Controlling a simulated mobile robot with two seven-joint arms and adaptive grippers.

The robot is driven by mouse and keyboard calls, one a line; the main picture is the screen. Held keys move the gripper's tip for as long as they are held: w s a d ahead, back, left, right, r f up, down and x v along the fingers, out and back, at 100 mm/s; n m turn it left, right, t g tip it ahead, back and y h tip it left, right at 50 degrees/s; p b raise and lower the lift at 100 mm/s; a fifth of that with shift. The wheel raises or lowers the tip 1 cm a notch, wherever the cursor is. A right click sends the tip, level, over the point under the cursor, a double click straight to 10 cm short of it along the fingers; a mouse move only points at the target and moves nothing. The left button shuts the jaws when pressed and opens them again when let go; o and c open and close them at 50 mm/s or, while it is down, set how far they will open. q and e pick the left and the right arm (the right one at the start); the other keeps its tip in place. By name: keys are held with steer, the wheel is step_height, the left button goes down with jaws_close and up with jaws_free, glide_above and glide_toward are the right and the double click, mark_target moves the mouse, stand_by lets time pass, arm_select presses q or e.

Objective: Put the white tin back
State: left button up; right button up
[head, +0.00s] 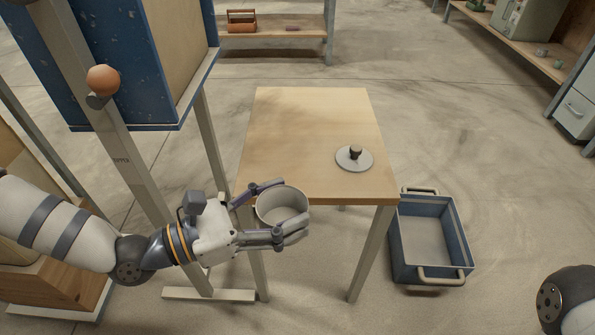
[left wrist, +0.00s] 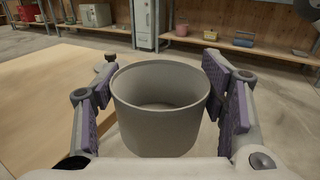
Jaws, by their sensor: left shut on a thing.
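The white tin (head: 283,203) is an open, round, pale container, held upright in the head view. My left gripper (head: 272,211) is shut on it, with one finger on each side, near the front edge of the wooden table. In the left wrist view the tin (left wrist: 160,112) sits between the purple-padded fingers of the left gripper (left wrist: 165,100), and the part of its inside that shows looks empty. A grey lid with a dark knob (head: 355,158) lies on the table. My right gripper is not in view; only part of the right arm shows at the lower right.
The wooden table (head: 300,125) is otherwise clear. A blue bin with handles (head: 400,262) stands on the floor to its right. A blue cabinet on a metal frame (head: 125,95) stands at left, with an orange ball knob (head: 103,79). Shelves (head: 285,50) stand at the back.

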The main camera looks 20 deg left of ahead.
arm_select(q)
steer(key=w+a, duration=0.1)
steer(key=w, duration=0.4)
steer(key=w+a+b, duration=0.1)
steer(key=w+a, duration=0.1)
steer(key=w, duration=0.3)
steer(key=w+a+b, duration=0.1)
steer(key=w, duration=0.5)
steer(key=shift+a+r, duration=0.1)
steer(key=shift+a, duration=0.2)
steer(key=f, duration=0.2)
steer(key=b, duration=0.1)
steer(key=shift+w+a+f, duration=0.1)
steer(key=shift+w+f, duration=0.15)
steer(key=shift+f, duration=0.4)
steer(key=shift+f, duration=0.2)
steer(key=o, duration=1.2)
steer(key=shift+o, duration=0.2)
